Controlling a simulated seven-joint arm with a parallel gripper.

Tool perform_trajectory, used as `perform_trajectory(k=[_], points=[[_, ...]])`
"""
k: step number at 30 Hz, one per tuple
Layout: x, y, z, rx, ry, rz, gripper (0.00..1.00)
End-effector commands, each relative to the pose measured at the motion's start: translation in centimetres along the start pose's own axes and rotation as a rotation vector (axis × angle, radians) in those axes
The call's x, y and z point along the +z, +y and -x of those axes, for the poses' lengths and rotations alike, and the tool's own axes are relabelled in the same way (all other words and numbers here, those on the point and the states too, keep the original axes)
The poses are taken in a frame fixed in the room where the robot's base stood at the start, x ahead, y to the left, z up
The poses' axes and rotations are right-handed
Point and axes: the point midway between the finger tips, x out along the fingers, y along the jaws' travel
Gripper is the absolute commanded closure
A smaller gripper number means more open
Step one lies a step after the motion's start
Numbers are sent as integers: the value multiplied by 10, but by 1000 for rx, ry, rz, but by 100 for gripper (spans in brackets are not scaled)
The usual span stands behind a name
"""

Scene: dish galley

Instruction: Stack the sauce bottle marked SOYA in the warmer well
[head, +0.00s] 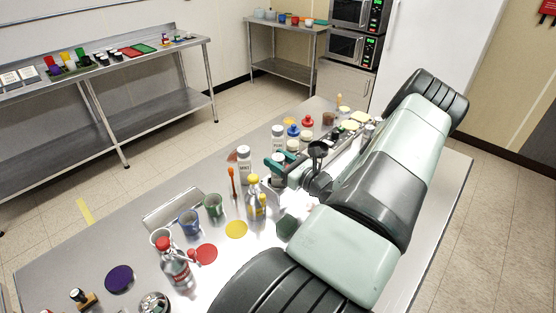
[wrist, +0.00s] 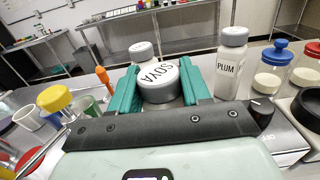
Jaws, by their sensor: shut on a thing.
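My gripper (wrist: 158,84) has teal fingers on both sides of the white bottle marked SOYA (wrist: 158,80) and is shut on it; the lettering shows in the wrist view. In the head view my gripper (head: 278,170) is just past the table's middle, and the SOYA bottle is hard to make out there. A metal unit with a black knob (wrist: 262,110) sits right of my gripper in the wrist view. A black round opening (wrist: 311,112) at its right looks like the warmer well, seen partly. In the head view a dark round part (head: 318,149) stands close by my gripper.
A white bottle (head: 244,165) stands left of my gripper, and the PLUM bottle (head: 278,135) stands beyond. Yellow-capped (head: 255,200) and red-capped (head: 175,262) bottles, a green cup (head: 214,205) and a blue cup (head: 190,222) crowd the near left. Blue-lidded (head: 293,131) and red-lidded jars (head: 307,121) stand beyond.

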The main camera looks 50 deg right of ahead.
Motion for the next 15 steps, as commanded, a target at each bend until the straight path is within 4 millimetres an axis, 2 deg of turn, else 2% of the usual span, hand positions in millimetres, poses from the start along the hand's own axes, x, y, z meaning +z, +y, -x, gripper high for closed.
perform_trajectory(k=[5,6,9,10,15], points=[[-5,0,0,0,-1,0,100],[-5,0,0,0,0,0,47],[-5,0,0,0,0,0,32],[-5,0,0,0,0,0,27],[-5,0,0,0,0,0,27]])
